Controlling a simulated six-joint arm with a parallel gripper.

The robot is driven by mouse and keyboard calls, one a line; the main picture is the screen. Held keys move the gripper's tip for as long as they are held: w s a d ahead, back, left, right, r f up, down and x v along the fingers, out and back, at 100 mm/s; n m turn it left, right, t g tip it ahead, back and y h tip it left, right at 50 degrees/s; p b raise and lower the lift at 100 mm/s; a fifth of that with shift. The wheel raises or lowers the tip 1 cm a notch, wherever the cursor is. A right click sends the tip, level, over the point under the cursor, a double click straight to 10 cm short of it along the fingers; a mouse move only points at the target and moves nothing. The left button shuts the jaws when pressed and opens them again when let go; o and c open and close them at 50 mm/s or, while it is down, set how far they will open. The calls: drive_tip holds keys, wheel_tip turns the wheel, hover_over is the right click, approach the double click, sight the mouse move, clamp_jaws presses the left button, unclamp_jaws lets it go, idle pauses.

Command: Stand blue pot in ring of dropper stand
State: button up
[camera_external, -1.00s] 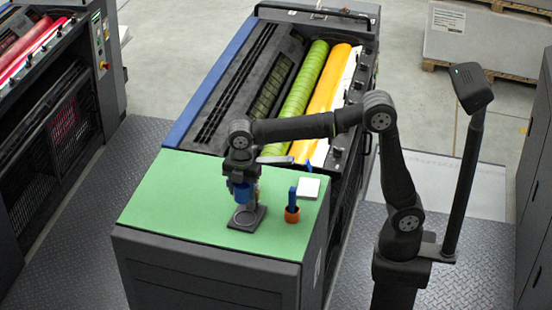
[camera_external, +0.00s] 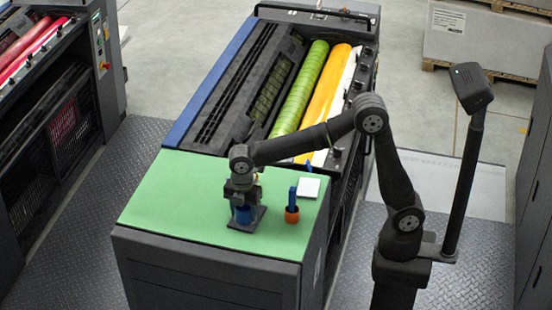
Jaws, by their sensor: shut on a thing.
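The blue pot (camera_external: 243,215) is upright at the dropper stand (camera_external: 261,214), a dark plate on the green worktop, and hides its ring. I cannot tell whether the pot's foot is inside the ring or just above it. My gripper (camera_external: 243,206) points straight down and is shut on the pot's upper part. The fingers are small and partly blend with the dark wrist.
An orange cup (camera_external: 292,215) with a blue upright piece (camera_external: 292,197) stands to the right of the stand. A white square pad (camera_external: 308,188) lies behind it. The green worktop (camera_external: 170,205) is clear to the left. The press rollers (camera_external: 302,90) lie behind.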

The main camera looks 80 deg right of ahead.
drive_tip(key=shift+f, duration=0.15)
drive_tip(key=o, duration=1.4)
drive_tip(key=shift+c, duration=0.2)
wheel_tip(320, 180, up, 12)
wheel_tip(320, 180, down, 12)
drive_tip(key=shift+r, duration=1.45)
